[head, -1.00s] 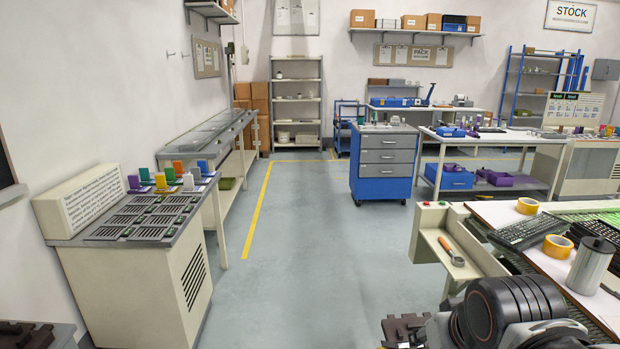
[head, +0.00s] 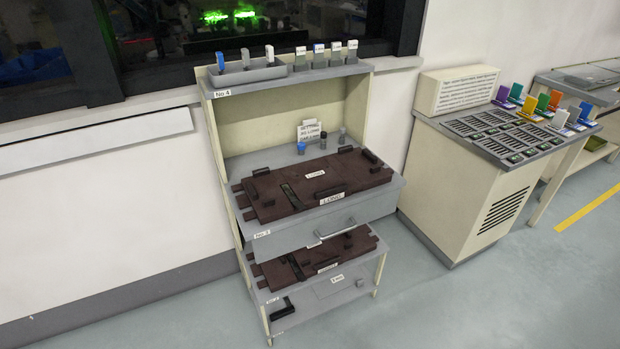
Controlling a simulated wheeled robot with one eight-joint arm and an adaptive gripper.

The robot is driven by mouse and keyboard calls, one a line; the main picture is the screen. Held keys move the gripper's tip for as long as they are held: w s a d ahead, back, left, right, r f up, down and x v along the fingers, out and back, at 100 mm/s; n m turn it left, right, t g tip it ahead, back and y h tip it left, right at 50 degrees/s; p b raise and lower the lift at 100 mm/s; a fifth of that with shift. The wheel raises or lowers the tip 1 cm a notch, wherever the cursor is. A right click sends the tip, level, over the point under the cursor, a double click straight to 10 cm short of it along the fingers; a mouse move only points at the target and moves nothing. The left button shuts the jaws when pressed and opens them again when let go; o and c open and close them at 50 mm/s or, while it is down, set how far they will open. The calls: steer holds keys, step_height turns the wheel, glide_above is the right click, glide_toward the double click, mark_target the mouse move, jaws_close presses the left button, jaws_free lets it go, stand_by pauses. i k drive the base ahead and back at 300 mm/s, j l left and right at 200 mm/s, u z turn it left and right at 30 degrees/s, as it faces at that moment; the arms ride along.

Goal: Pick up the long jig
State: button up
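The long jig (head: 347,180) is a flat dark brown plate with raised black blocks and a white label that appears to read LONG. It lies flat on the upper shelf (head: 380,207) of a cream and grey rack. A second, similar brown jig (head: 350,245) lies on the shelf below, partly hidden by the upper shelf; its label is too small to read surely. My gripper is not in view.
A drawer-like front with a handle (head: 335,229) sits under the upper shelf. Small bottles (head: 302,148) stand behind the long jig. A grey tray (head: 247,75) is on the rack's top. A cream cabinet (head: 470,190) stands at right. Floor in front is clear.

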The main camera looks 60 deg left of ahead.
mark_target(319, 181)
steer(key=u, duration=2.25)
steer(key=i+j, duration=0.15)
steer(key=i, duration=0.7)
steer(key=i+j+u, duration=0.15)
steer(key=i, duration=0.7)
steer(key=z, duration=0.1)
steer(key=k+j, duration=0.05)
